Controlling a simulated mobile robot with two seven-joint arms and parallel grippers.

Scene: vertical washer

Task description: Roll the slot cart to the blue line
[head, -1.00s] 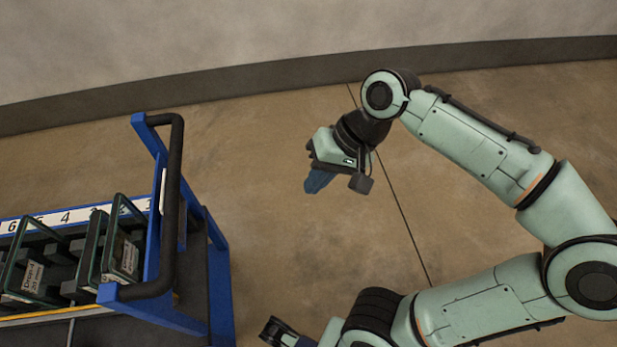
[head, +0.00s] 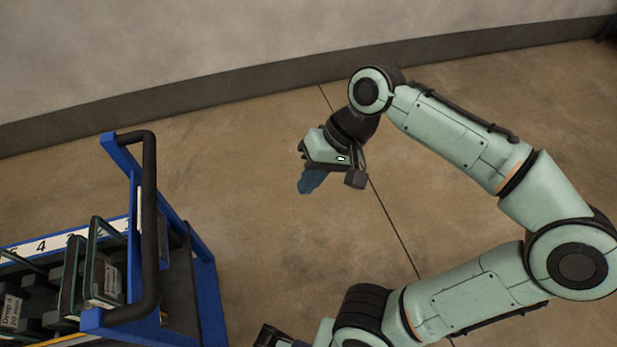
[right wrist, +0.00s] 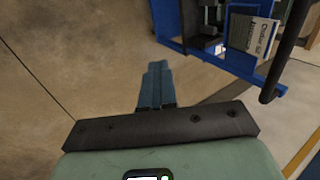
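The slot cart (head: 207,290) has a blue frame and stands at the lower left of the head view, cut off by the edge. Its black handle bar (head: 149,225) faces right. The cart's blue frame also shows at the top of the right wrist view (right wrist: 168,20). My right gripper (head: 307,188) is to the right of the handle, apart from it, with blue fingers pointing down. In the right wrist view its fingers (right wrist: 155,72) lie together with nothing between them. No blue line is visible on the floor.
A grey wall with a dark base strip (head: 240,95) runs across the back. The brown floor (head: 235,185) between cart and wall is clear, with a thin dark seam.

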